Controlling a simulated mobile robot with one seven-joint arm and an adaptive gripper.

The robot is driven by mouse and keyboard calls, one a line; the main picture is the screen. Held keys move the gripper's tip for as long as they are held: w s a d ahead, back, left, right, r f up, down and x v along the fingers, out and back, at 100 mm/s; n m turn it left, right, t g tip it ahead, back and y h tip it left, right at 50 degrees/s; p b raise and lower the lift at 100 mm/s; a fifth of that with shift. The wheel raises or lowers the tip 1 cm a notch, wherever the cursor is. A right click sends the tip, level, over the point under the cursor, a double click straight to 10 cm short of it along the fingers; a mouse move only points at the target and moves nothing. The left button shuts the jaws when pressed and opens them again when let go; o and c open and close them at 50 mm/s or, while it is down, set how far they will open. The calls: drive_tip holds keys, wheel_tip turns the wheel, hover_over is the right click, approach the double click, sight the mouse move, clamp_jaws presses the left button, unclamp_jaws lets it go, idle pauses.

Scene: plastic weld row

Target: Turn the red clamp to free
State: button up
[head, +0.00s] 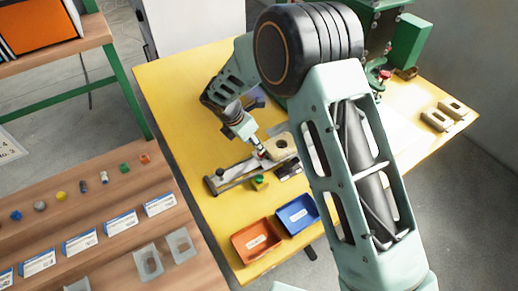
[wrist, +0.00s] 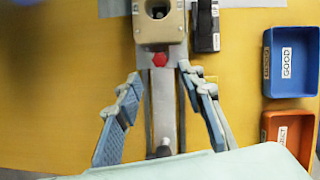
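The red clamp (wrist: 160,59) is a small red knob at the near edge of a beige block (wrist: 160,22) with a round hole, above a grey metal rail (wrist: 162,100). In the head view a bit of red (head: 262,154) shows by the fingertips, beside the beige block (head: 281,147). My gripper (wrist: 159,74) is open, with one blue-padded finger on each side of the rail. The red knob lies between and just beyond the fingertips, and nothing is held. I cannot tell whether a finger touches it. My gripper (head: 258,147) is partly hidden in the head view.
A blue GOOD bin (wrist: 290,60) and an orange-red REJECT bin (wrist: 290,134) stand at the right. A black device (wrist: 206,25) sits beside the block. A green button (head: 259,181) is near the rail. A green machine (head: 407,42) stands at the back of the yellow table (head: 170,80).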

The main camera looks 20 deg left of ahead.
sight(263, 155)
drive_tip(key=x, duration=0.6)
drive_tip(key=shift+w+d+f, duration=0.1)
drive_tip(key=shift+w+f, duration=0.1)
drive_tip(key=shift+f, duration=0.15)
clamp_jaws()
